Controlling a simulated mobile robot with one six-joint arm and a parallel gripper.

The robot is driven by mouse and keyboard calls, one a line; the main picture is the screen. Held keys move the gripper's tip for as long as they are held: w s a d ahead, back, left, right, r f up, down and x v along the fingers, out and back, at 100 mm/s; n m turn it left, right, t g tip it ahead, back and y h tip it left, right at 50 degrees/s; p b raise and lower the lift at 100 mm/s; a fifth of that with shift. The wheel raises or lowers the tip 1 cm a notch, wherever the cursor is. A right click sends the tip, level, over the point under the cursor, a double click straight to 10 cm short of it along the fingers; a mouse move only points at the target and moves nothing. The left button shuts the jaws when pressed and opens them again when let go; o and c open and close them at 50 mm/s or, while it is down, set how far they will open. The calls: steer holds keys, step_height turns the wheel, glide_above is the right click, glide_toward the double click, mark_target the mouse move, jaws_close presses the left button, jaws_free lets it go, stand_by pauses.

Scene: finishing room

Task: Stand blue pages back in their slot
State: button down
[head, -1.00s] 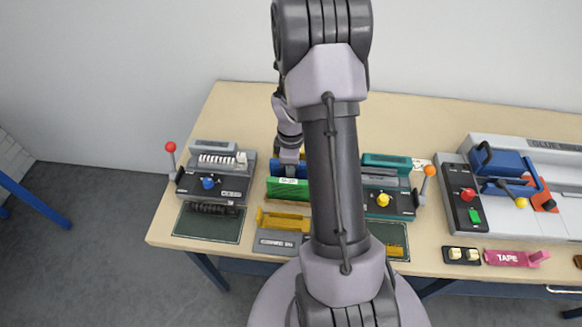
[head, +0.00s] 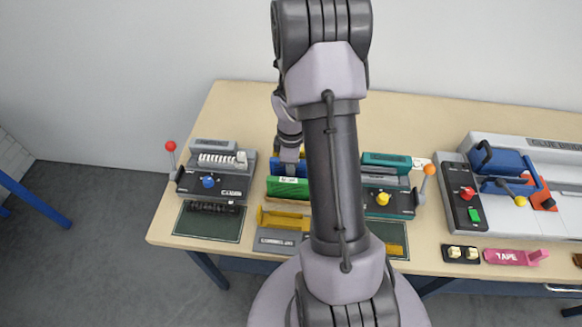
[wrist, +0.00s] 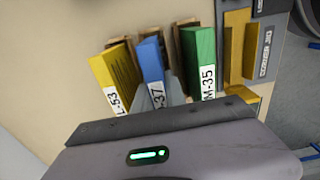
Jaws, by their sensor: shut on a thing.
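The blue pages (wrist: 152,62) stand between a yellow block of pages (wrist: 112,68) labelled L-53 and a green block (wrist: 199,55) labelled M-35 in the wrist view. Their white label, partly hidden, ends in 37. My gripper (wrist: 158,95) is shut on the blue pages, with grey fingers at their near end. In the head view the blue pages (head: 278,167) show behind the green block (head: 288,187), and my gripper (head: 290,168) reaches down to them. Brown dividers (wrist: 185,38) show beyond the blocks. The lower ends are hidden, so I cannot tell how deep the blue pages sit.
A grey station with a yellow jig (head: 283,221) lies in front of the blocks. A grey punch machine (head: 213,178) with a red-knobbed lever stands left, and a teal one (head: 386,185) right. My arm hides part of the bench. The bench behind is clear.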

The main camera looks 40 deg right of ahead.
steer(key=shift+f+b, duration=0.55)
steer(key=shift+f, duration=0.2)
steer(key=c, duration=1.6)
jaws_free()
steer(key=shift+c, duration=0.2)
steer(key=shift+r, duration=0.1)
step_height(320, 180, up, 11)
steer(key=p, duration=0.9)
steer(key=shift+r, duration=0.1)
